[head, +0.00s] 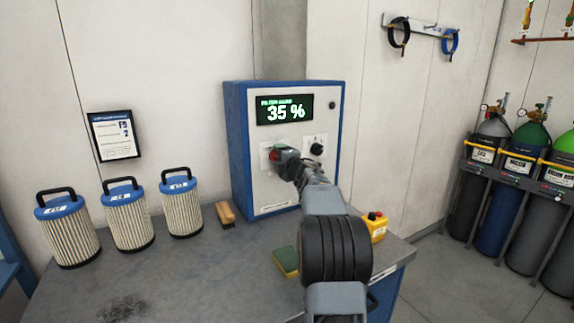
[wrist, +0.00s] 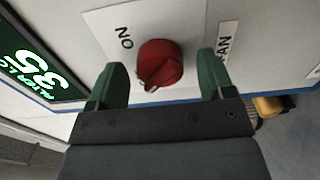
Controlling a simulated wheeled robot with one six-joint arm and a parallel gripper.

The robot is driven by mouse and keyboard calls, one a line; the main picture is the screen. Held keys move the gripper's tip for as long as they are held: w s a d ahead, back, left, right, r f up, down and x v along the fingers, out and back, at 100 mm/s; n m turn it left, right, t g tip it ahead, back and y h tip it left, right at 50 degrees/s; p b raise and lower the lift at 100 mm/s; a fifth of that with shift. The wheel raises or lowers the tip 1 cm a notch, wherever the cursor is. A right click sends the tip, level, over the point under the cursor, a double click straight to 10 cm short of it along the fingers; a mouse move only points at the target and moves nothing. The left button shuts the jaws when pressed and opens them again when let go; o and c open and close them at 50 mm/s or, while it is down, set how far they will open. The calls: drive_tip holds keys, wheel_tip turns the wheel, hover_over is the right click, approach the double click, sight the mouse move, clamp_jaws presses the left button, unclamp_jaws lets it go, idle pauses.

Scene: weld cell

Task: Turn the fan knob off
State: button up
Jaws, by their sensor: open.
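The red fan knob (wrist: 161,65) is on the pale front panel of a blue-edged control box (head: 233,140). It also shows in the head view (head: 273,155), partly covered by my gripper (head: 284,158). In the wrist view my gripper (wrist: 162,72) is open, with one dark green finger on each side of the knob. Gaps show between the knob and both fingers. An ON label, upside down here, is at the knob's upper left, and a FAN label (wrist: 226,42) is at its right. The knob's ridge seems to point lower left.
A black knob (head: 316,149) is right of the red one, below a 35 % display (head: 285,110). Several filter cartridges (head: 127,220), a brush (head: 226,214), a sponge (head: 286,261) and a yellow box with a red button (head: 376,226) stand on the grey bench (head: 190,275).

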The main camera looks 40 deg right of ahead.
drive_tip(key=s+a+b, duration=0.1)
drive_tip(key=s+b, duration=0.1)
drive_tip(key=s, duration=1.1)
drive_tip(key=shift+a, duration=0.4)
drive_tip(key=shift+s, duration=0.1)
